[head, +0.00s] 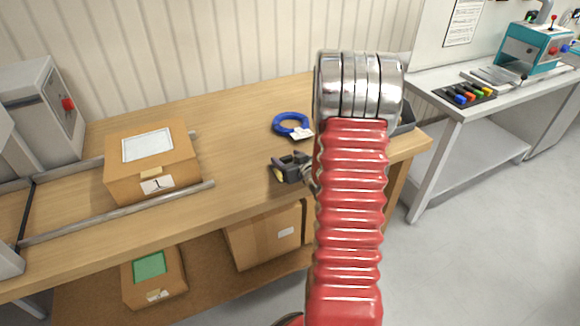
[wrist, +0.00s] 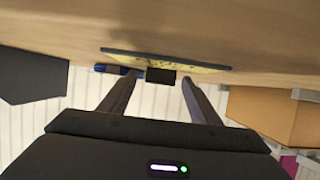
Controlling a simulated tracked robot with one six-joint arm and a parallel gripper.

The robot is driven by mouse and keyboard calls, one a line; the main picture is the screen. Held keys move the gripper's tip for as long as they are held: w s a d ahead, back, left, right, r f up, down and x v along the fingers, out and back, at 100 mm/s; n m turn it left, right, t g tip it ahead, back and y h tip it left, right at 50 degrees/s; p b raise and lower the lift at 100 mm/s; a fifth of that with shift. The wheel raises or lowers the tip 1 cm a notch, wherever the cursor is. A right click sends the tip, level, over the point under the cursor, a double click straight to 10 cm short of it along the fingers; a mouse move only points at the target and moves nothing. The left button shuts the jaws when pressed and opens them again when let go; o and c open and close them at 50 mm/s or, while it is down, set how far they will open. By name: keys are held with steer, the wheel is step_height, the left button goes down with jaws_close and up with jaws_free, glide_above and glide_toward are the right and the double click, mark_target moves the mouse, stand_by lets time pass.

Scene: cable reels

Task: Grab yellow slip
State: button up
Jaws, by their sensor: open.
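A yellow slip (wrist: 165,62) with dark marks and a dark edge shows nearly edge-on in the wrist view, just beyond my fingertips. In the head view a small yellow patch (head: 279,175) shows at my gripper and may be part of it. My gripper (wrist: 157,78) is open, its two dark fingers spread with the slip across the space ahead of them. A small black block (wrist: 161,76) shows between the fingers, in front of the slip. In the head view my gripper (head: 278,168) is low over the wooden table, partly hidden by my red arm.
A blue cable coil (head: 284,120) with a white tag lies behind my gripper. A cardboard box (head: 184,166) marked 1 stands left between metal rails. A dark bin (head: 405,121) stands at the table's right end. Bare tabletop (head: 235,125) lies between box and coil.

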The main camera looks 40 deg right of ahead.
steer(key=shift+c, duration=0.6)
steer(key=c, duration=1)
steer(key=shift+c, duration=0.2)
step_height(320, 180, up, 10)
stand_by(0.3)
